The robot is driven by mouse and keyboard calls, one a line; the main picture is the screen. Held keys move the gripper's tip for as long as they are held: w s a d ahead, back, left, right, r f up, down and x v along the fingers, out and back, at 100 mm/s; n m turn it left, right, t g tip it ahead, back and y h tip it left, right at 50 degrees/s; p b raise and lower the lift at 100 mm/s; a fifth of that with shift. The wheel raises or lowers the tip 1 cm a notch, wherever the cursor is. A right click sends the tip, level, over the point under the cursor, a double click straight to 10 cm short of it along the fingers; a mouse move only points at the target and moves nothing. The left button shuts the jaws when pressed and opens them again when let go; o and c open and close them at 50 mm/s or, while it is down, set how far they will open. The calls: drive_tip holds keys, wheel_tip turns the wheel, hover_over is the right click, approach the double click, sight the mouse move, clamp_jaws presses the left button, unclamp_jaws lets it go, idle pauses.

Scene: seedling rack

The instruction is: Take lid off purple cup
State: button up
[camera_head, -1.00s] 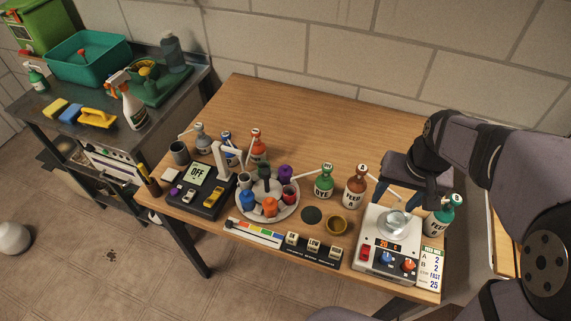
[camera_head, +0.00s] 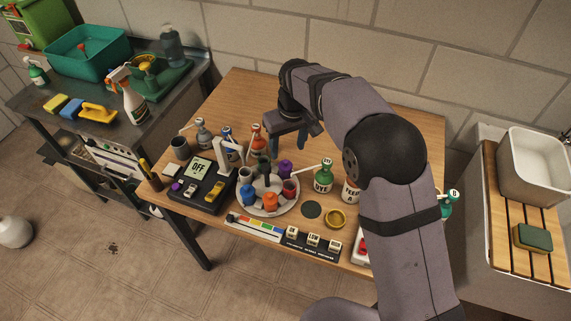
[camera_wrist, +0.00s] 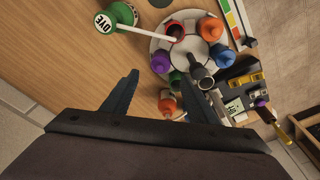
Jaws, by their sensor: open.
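The purple cup (camera_head: 285,168) stands at the back right of the round pale tray (camera_head: 268,210), with a purple top showing. It also shows in the wrist view (camera_wrist: 161,62), small and partly crowded by a green piece beside it. Whether its lid sits flat cannot be made out. My gripper (camera_head: 288,142) is above the table just behind the purple cup, pointing down, open and empty. In the wrist view its two fingers (camera_wrist: 172,83) are spread wide, with the purple cup beyond and between their tips, not touching.
Blue (camera_head: 247,193) and orange (camera_head: 270,201) lidded cups and an open red cup (camera_head: 290,187) share the tray around a dark central post. A green DYE bottle (camera_head: 323,176) with a long spout stands right of it. An orange-topped bottle (camera_head: 257,137) is close left of my gripper.

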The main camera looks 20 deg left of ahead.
sight(286, 162)
drive_tip(key=shift+w+a+f+p, duration=0.1)
drive_tip(key=shift+f+p, duration=0.55)
drive_tip(key=shift+f, duration=0.55)
drive_tip(key=shift+w+a+f+p, duration=0.15)
drive_tip(key=shift+f+p, duration=0.55)
drive_tip(key=shift+f, duration=0.5)
drive_tip(key=shift+w+a+f+p, duration=0.1)
drive_tip(key=shift+f+p, duration=0.55)
drive_tip(key=shift+f, duration=0.55)
drive_tip(key=c, duration=1.1)
